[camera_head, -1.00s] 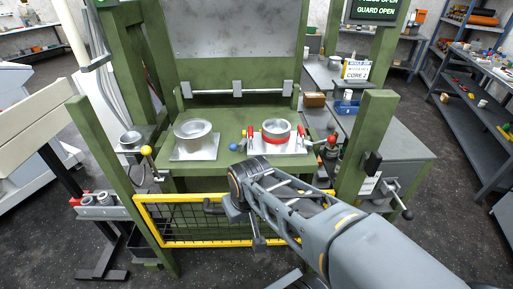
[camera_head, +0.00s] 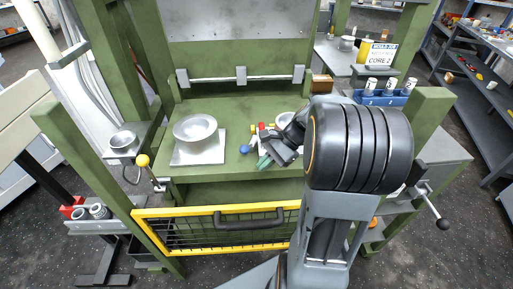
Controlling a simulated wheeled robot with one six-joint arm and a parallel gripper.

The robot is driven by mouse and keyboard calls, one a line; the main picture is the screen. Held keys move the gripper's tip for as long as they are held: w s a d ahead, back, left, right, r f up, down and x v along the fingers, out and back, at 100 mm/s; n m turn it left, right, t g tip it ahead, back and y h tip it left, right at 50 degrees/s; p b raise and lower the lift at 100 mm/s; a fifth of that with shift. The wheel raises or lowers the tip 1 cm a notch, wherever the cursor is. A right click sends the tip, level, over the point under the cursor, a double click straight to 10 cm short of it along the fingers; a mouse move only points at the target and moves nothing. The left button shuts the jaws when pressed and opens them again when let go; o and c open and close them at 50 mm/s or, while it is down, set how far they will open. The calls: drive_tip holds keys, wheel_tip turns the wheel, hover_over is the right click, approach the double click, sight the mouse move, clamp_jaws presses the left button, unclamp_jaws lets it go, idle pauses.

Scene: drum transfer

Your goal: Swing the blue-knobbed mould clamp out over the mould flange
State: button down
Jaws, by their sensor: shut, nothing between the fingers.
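The blue knob (camera_head: 244,149) of the mould clamp sits at the left front of the right-hand mould (camera_head: 283,119) on the green press table. A small red clamp part (camera_head: 262,128) stands just behind it. My gripper (camera_head: 263,160) is shut and empty, just to the right of the blue knob; I cannot tell whether they touch. My gripper and arm hide most of the right-hand mould, its flange and the clamp arm, so the clamp's angle to the flange cannot be told.
A silver bowl-shaped mould (camera_head: 196,128) on a square plate stands at the left of the table. A yellow-framed mesh guard (camera_head: 222,228) crosses the front, below the table. Green posts (camera_head: 98,178) flank the press. A blue bin with canisters (camera_head: 383,97) is at the right.

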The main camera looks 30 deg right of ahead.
drive_tip(key=w+d+m+t+y, duration=0.3)
drive_tip(key=d+m+t+y, duration=0.35)
drive_tip(key=d, duration=0.65)
drive_tip(key=w+a+f+m, duration=0.1)
drive_tip(key=w+a, duration=0.1)
drive_tip(key=a, duration=0.1)
drive_tip(key=w+a+f+m+h, duration=0.1)
drive_tip(key=w+a, duration=0.1)
drive_tip(key=a, duration=0.2)
drive_tip(key=w+a+f+m, duration=0.1)
drive_tip(key=w+a, duration=0.1)
drive_tip(key=a, duration=0.1)
drive_tip(key=shift+w+a+f+t+h, duration=0.15)
drive_tip(key=shift+w+a+t+h, duration=0.15)
drive_tip(key=shift+w+t+h, duration=0.1)
